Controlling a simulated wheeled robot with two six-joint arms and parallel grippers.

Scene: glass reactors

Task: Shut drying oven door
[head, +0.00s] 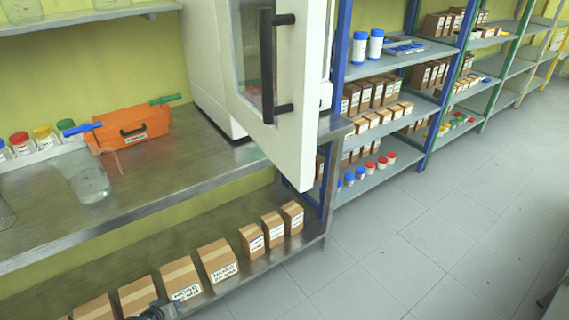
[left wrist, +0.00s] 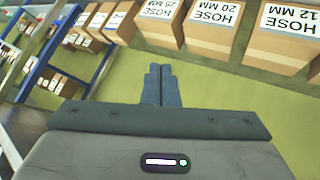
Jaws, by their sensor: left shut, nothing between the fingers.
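The drying oven door (head: 288,95) is white with a window and a black vertical bar handle (head: 268,68). It stands swung open, out past the front edge of the bench. The white oven body (head: 208,55) stands on the bench behind it, partly hidden by the door. My left gripper (head: 158,308) shows only in part at the bottom edge of the head view, low in front of the lower shelf and well away from the door. In the left wrist view its fingers (left wrist: 162,85) are shut together and empty, in front of hose boxes. My right gripper is not in view.
Cardboard boxes (head: 217,260) line the lower shelf. Blue-framed shelving (head: 385,60) stands right of the door. The grey floor (head: 420,230) at right is clear.

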